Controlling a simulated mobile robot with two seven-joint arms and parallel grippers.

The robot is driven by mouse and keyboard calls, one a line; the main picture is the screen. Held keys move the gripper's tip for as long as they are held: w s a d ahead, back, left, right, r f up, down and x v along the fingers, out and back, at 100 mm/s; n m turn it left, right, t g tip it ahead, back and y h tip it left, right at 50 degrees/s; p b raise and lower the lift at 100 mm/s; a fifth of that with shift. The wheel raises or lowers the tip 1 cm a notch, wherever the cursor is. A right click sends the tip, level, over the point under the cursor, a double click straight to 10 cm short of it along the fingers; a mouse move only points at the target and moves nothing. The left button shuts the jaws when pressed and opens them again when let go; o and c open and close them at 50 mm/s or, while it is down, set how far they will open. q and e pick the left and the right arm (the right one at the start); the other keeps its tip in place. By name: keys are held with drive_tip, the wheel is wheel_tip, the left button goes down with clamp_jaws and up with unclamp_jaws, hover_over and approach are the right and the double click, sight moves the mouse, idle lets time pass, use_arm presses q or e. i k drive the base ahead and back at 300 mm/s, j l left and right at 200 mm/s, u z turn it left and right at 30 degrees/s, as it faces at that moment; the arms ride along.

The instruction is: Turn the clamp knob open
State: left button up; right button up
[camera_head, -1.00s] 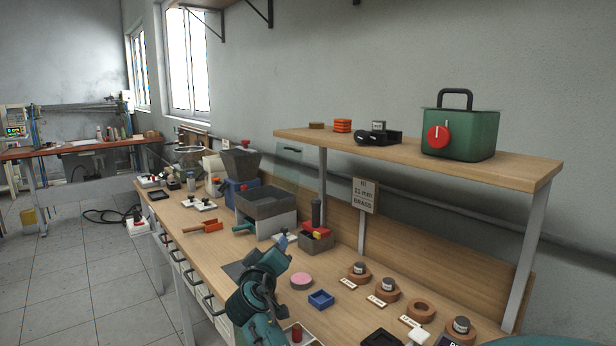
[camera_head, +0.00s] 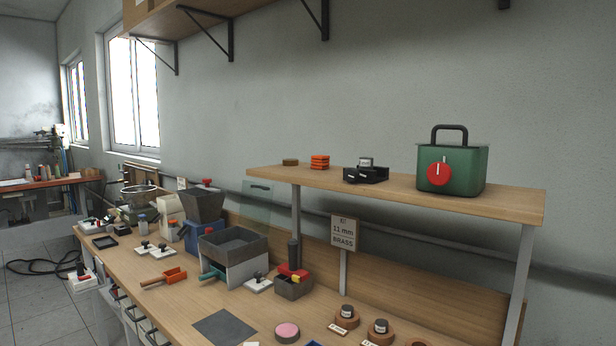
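No part is labelled as the clamp knob. A small grey block fixture (camera_head: 293,288) on the bench has a red top part (camera_head: 292,271), a yellow piece and an upright dark handle (camera_head: 294,251). A round red knob with a white pointer line, nearly upright, (camera_head: 439,173) is on the front of a green box (camera_head: 472,170) with a black handle, on the raised shelf. Another small red knob (camera_head: 207,182) shows at the back of the bench by the grey hopper. I cannot tell which of these is the clamp's. Neither gripper is in view.
The wooden bench (camera_head: 180,307) holds a grey bin (camera_head: 232,243), an orange scoop (camera_head: 175,275), a dark mat (camera_head: 224,326), a pink disc (camera_head: 287,331) and round wooden holders (camera_head: 346,317). A sign reading 11 mm BRASS (camera_head: 344,232) stands below the shelf (camera_head: 400,187). Shelf posts flank the space below.

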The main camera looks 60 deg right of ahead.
sight(352, 175)
drive_tip(key=i+j, duration=0.2)
drive_tip(key=i, duration=0.25)
drive_tip(key=i+j+z, duration=0.15)
drive_tip(key=i, duration=0.35)
drive_tip(key=i+j, duration=0.3)
drive_tip(key=i, duration=0.15)
drive_tip(key=i+z, duration=0.1)
drive_tip(key=z, duration=1.65)
